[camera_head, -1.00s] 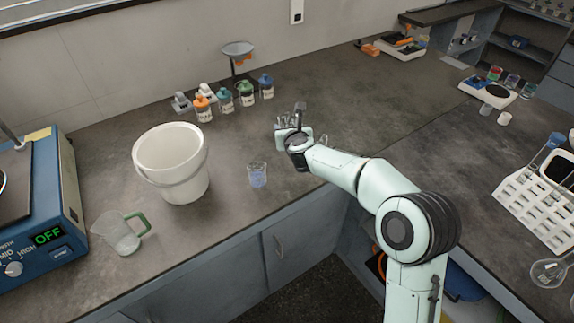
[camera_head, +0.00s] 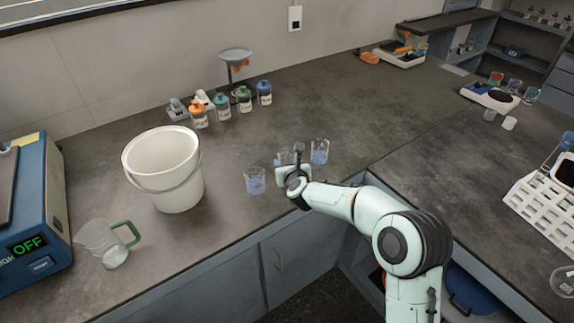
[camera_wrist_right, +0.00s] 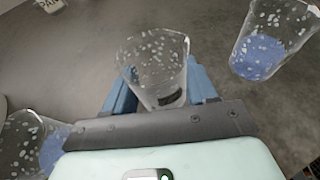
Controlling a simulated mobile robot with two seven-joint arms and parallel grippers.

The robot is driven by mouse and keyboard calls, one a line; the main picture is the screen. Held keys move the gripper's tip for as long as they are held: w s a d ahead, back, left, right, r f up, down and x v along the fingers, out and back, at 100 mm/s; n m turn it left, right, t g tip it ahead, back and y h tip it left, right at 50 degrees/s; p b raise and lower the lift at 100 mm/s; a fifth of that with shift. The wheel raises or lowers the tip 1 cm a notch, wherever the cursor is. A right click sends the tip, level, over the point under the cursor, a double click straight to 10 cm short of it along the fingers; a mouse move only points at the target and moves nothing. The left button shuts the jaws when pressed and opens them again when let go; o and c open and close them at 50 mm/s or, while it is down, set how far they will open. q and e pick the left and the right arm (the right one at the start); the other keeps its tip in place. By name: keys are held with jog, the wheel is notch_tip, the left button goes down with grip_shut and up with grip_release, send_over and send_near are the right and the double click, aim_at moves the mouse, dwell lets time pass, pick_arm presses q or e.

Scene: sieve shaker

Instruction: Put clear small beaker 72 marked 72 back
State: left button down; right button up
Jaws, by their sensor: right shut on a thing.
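My right gripper (camera_head: 291,172) is shut on a clear small beaker (camera_wrist_right: 155,65), which stands upright between the blue fingers in the wrist view. It looks empty, with a dark patch low on its wall; I cannot read a number. In the head view the gripper partly hides it. A beaker with blue contents (camera_head: 255,181) stands to its left, and another (camera_head: 319,152) stands to its right. Both also show in the wrist view, the left one (camera_wrist_right: 22,145) at lower left and the right one (camera_wrist_right: 265,45) at upper right. My left gripper is not in view.
A white bucket (camera_head: 160,170) and a green-handled jug (camera_head: 105,243) stand to the left, beside a blue device (camera_head: 42,215) reading OFF. Several capped bottles (camera_head: 222,106) line the back. The counter (camera_head: 380,110) behind the beakers is clear. A white rack (camera_head: 545,210) stands at right.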

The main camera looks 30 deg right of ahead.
jog(key=shift+f, duration=0.1)
jog(key=o, duration=1.1)
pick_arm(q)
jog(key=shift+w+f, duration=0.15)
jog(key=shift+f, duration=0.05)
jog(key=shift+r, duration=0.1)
pick_arm(e)
jog(key=shift+r, duration=0.25)
jog(key=v, duration=1.2)
jog(key=shift+b, duration=0.4)
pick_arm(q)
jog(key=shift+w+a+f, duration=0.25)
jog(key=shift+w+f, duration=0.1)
